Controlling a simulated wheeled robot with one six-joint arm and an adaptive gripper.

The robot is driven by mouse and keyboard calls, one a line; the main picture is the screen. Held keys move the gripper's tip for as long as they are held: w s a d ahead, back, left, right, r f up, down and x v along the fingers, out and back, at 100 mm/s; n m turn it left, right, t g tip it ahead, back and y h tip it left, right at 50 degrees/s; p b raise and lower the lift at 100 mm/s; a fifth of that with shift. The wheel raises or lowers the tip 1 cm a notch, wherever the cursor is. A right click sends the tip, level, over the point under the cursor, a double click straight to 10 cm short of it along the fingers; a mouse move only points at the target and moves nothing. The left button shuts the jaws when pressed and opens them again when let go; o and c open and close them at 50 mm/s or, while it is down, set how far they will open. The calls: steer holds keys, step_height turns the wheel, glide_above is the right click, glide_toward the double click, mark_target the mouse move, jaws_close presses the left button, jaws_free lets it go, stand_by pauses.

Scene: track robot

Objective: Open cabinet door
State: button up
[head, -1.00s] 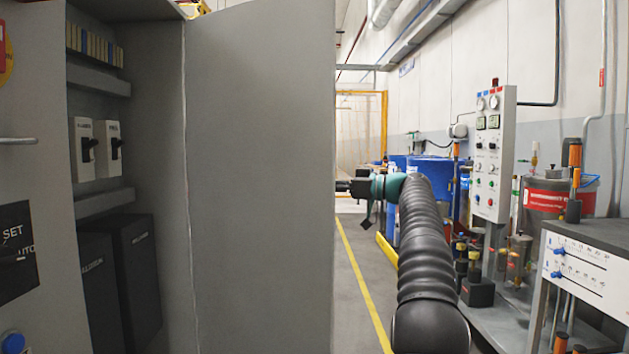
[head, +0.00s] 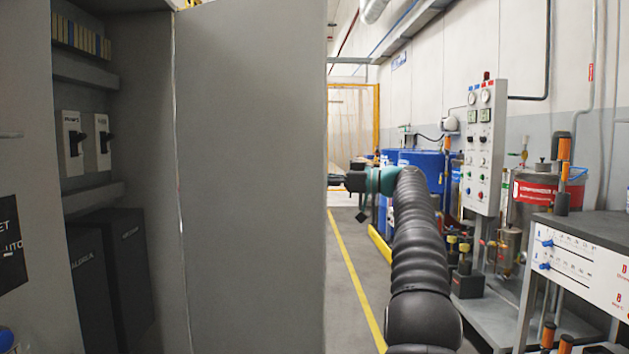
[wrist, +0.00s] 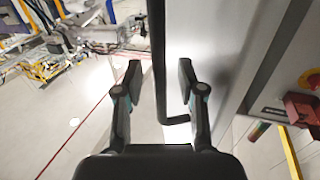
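The grey cabinet door (head: 250,190) stands open in the middle of the head view, its broad face toward me. The cabinet's inside (head: 145,150) shows left of it. In the wrist view the door (wrist: 218,60) is on the right, with its black bar handle (wrist: 158,50) bending in to the door at the lower end. My gripper (wrist: 160,82) is open, with one finger on each side of the handle in the picture. A gap shows beside both fingers. In the head view my gripper (head: 342,179) is at the door's far edge, partly hidden.
Inside the cabinet are switches (head: 86,140) and dark boxes (head: 120,260). On the right stand a control panel (head: 485,150), a blue barrel (head: 420,172) and a workbench (head: 580,260). Grey floor with a yellow line (head: 352,270) runs clear beside the door.

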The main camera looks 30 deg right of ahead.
steer(key=v, duration=1)
steer(key=shift+s+d, duration=0.25)
steer(key=shift+d, duration=0.05)
